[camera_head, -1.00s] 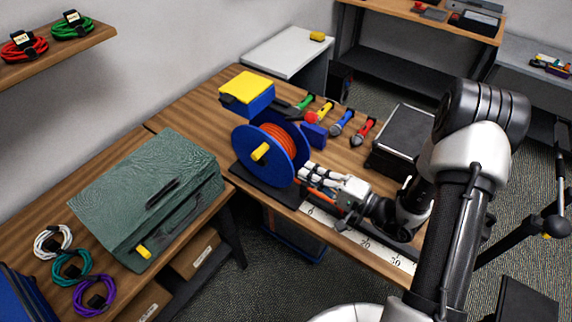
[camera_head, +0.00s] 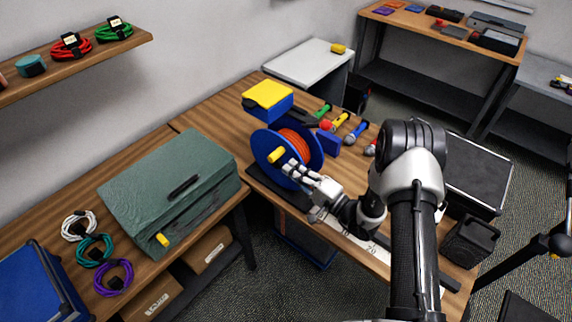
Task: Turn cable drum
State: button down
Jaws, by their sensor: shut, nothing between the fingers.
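The cable drum (camera_head: 312,147) has blue round flanges and orange cable (camera_head: 295,139) wound between them. It stands upright on a dark base (camera_head: 276,187) on the wooden workbench. A yellow handle (camera_head: 277,155) sticks out from its near face, left of the hub. My gripper (camera_head: 290,172) is at the lower front of the near flange, just below and right of the yellow handle. Its fingers look closed and empty. I cannot tell whether the fingertips touch the flange. My gripper hides part of the flange's lower right.
A blue box with a yellow lid (camera_head: 268,95) stands behind the drum. Several coloured-handled tools (camera_head: 341,121) lie right of it. A green case (camera_head: 170,185) sits on the left bench. A white ruler strip (camera_head: 352,240) runs along the workbench front. A black case (camera_head: 477,172) stands at right.

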aim_at(277, 155)
jog(key=shift+x, duration=1.5)
jog(key=shift+r, duration=0.1)
jog(key=shift+w+a+r+g+h+p, duration=0.3)
jog(key=shift+r+h+p, duration=0.1)
jog(key=shift+r, duration=0.1)
jog(key=shift+w+a+b, duration=0.15)
jog(key=shift+a+b, duration=0.15)
jog(key=shift+b, duration=0.2)
